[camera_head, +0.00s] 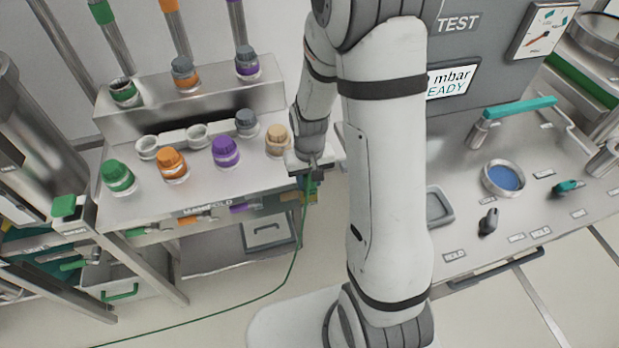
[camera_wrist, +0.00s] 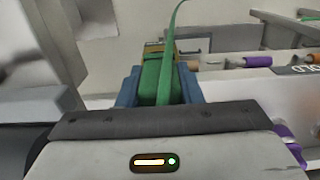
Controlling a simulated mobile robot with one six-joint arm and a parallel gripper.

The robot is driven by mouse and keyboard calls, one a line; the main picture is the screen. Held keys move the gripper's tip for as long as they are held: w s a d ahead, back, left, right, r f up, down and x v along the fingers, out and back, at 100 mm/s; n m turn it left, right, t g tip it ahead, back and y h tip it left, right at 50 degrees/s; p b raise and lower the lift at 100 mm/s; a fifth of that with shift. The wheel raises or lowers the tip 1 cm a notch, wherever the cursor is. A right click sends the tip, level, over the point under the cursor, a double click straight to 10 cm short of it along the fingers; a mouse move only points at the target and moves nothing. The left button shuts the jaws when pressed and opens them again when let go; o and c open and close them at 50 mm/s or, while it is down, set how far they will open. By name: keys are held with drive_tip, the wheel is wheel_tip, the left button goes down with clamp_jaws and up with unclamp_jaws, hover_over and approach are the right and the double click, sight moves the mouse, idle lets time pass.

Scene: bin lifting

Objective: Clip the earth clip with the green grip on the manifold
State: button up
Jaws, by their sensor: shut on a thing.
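My gripper (camera_head: 310,178) is at the right end of the manifold (camera_head: 205,208), below my arm's wrist. In the wrist view my gripper (camera_wrist: 158,88) has its blue fingers shut on the green grip of the earth clip (camera_wrist: 150,82). A green cable (camera_wrist: 170,40) runs up from the grip in that view. In the head view the cable (camera_head: 292,268) hangs down and trails left over the floor. A brassy part shows just beyond the grip in the wrist view. I cannot tell whether the clip's jaws touch the manifold.
The manifold's top carries green (camera_head: 118,174), orange (camera_head: 172,162), purple (camera_head: 225,151) and tan (camera_head: 277,138) caps. A test bench (camera_head: 470,235) with a blue-filled dish (camera_head: 503,178) stands to the right. A grey drawer box (camera_head: 268,232) sits under the manifold.

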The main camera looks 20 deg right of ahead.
drive_tip(key=shift+f+b, duration=1.05)
idle(0.9)
drive_tip(key=o, duration=1.2)
drive_tip(key=shift+o, duration=0.2)
wheel_tip(320, 180, up, 7)
drive_tip(key=shift+f, duration=0.15)
drive_tip(key=shift+r, duration=0.55)
drive_tip(key=shift+s+r, duration=0.1)
drive_tip(key=shift+r, duration=0.2)
drive_tip(key=s+r+t, duration=0.3)
drive_tip(key=s+r, duration=1)
drive_tip(key=shift+s+d+r, duration=0.15)
drive_tip(key=shift+s+r, duration=0.1)
drive_tip(key=shift+s, duration=0.1)
